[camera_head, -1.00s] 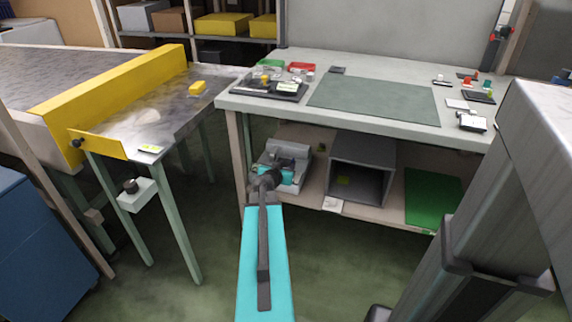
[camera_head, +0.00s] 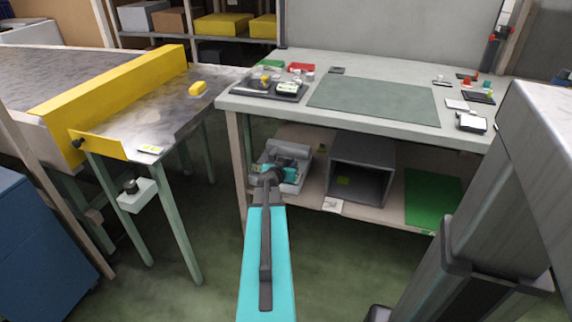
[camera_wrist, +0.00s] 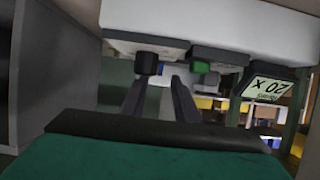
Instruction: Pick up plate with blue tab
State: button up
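I cannot make out a plate with a blue tab in either view. In the head view my teal arm reaches toward the bench's lower shelf, and its end is small and dark there. In the wrist view my gripper (camera_wrist: 158,82) shows two dark fingers standing apart. Nothing is visibly held between them. A black knob-like cylinder (camera_wrist: 147,63) and a green block (camera_wrist: 202,66) show beyond the fingertips, under a pale box-like surface. Depth between them and the fingers is hard to tell.
A grey bin (camera_head: 296,152) and an open grey box (camera_head: 362,140) stand on the lower shelf (camera_head: 385,215). The bench has a dark tray (camera_head: 245,91) and green mat (camera_head: 375,100). A label (camera_wrist: 268,88) hangs at right.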

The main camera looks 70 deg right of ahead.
jog(key=shift+x, duration=1.5)
jog(key=shift+r, duration=0.1)
jog(key=shift+c, duration=0.3)
grip_shut()
